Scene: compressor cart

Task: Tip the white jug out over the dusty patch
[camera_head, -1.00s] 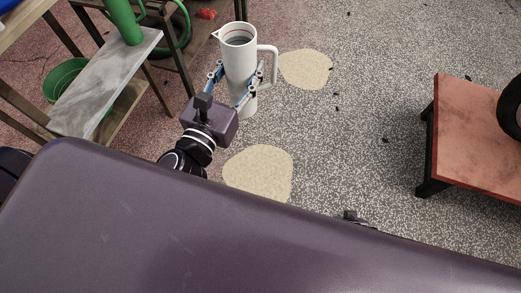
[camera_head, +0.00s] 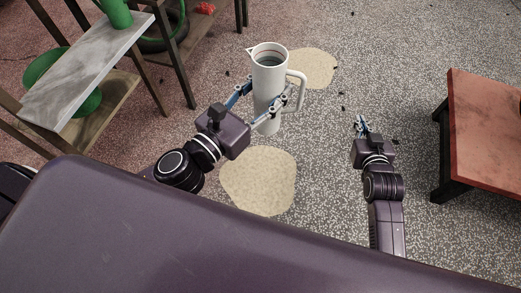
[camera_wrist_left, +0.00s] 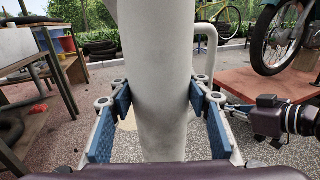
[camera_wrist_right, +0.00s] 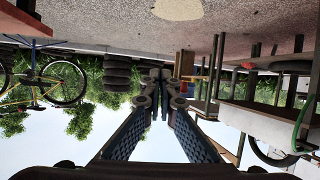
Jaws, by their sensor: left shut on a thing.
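The white jug (camera_head: 268,92) stands nearly upright in the grip of my left gripper (camera_head: 262,108), whose blue-padded fingers close on both sides of its body. Its spout points left and its handle (camera_head: 301,90) right. Grey shows inside its mouth. In the left wrist view the jug (camera_wrist_left: 157,80) fills the middle between the pads. One pale dusty patch (camera_head: 258,182) lies in front of the jug, another (camera_head: 312,68) behind it to the right. My right gripper (camera_head: 361,124) is empty, its fingers close together over the floor.
A reddish low platform (camera_head: 485,130) stands at the right. The speckled floor between is mostly clear.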

